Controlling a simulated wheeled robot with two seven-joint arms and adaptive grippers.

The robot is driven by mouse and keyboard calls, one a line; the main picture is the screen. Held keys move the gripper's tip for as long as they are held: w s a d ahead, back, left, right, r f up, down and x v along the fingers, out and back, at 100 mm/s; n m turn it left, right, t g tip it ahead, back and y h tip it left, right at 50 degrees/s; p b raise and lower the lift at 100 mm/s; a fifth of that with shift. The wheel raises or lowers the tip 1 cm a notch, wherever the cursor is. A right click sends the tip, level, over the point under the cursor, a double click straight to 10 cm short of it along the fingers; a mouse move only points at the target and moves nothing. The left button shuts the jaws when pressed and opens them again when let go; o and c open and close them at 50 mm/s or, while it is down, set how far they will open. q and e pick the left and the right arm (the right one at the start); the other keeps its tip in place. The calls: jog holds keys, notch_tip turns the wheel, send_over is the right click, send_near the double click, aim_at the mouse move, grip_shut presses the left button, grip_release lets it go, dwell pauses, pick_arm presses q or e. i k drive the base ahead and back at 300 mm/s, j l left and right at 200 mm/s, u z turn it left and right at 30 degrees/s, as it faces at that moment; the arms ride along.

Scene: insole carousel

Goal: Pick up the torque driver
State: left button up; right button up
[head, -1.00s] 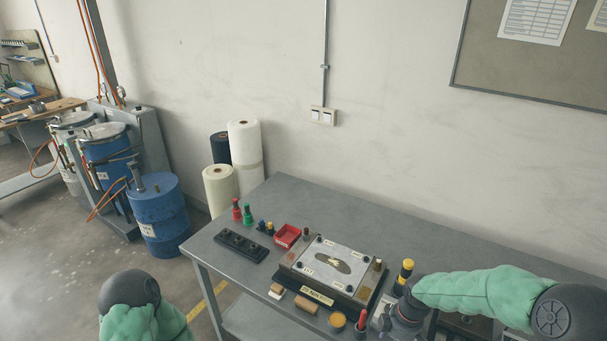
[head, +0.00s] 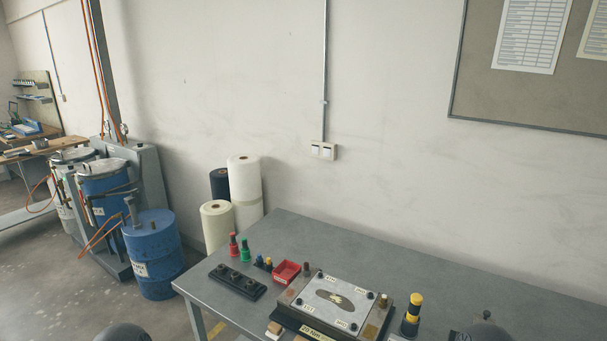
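An upright black and yellow tool (head: 411,314), which looks like the torque driver, stands on the grey table just right of the fixture (head: 335,300). Its lower end is close to the picture's bottom edge. Neither gripper's fingers show in the head view. A dark rounded part at the bottom edge, right of the tool, seems to be part of my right arm. The dark dome at the bottom left is part of my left arm. Nothing is seen touching the tool.
On the table (head: 440,267) are a black holder (head: 237,281), red (head: 233,245) and green (head: 245,251) bottles and a red bin (head: 287,271). The table's back half is clear. White rolls (head: 244,190) and a blue drum (head: 153,255) stand left of it.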

aim_at(416, 301)
jog(key=z, duration=1.05)
